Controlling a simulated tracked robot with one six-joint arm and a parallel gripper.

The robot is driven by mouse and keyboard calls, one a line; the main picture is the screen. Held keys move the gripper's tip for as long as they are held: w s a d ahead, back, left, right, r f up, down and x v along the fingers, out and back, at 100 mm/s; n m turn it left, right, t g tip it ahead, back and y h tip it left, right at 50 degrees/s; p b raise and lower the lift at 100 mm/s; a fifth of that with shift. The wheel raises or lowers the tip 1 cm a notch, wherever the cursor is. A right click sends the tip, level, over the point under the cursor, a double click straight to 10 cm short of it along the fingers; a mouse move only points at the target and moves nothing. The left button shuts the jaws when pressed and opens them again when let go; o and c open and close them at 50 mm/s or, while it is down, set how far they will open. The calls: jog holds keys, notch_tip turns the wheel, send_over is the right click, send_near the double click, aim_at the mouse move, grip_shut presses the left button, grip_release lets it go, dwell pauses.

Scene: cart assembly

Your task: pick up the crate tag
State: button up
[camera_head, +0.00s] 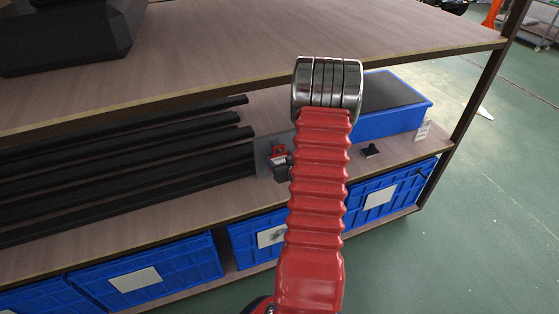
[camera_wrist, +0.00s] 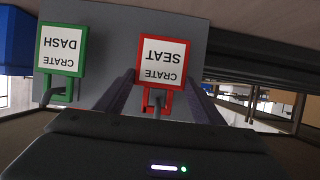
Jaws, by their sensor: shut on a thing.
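The red-framed crate tag, reading "CRATE SEAT", (camera_wrist: 163,60) appears upside down in the wrist view. It also shows small and red on the middle shelf in the head view (camera_head: 278,151). My gripper (camera_wrist: 160,98) is shut on this red tag, with one dark finger on each side of its lower part. A green-framed tag reading "CRATE DASH" (camera_wrist: 61,50) is beside it, to the left in the wrist view. Both tags are in front of a grey panel (camera_wrist: 112,40). In the head view my red arm hides part of the area around the gripper.
Long black bars (camera_head: 130,160) lie on the middle shelf left of the panel. A blue bin (camera_head: 392,122) and a small black object (camera_head: 370,150) are to the right. Blue crates (camera_head: 150,270) stand below. The upper shelf board (camera_head: 230,55) overhangs the gripper area.

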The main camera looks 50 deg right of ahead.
jog(key=shift+c, duration=1.2)
jog(key=shift+r, duration=0.7)
jog(key=s+a, duration=0.4)
jog(key=s, duration=0.3)
jog(key=s+a, duration=0.4)
jog(key=s, duration=0.4)
jog(key=shift+s+a, duration=0.25)
jog(key=shift+a, duration=0.15)
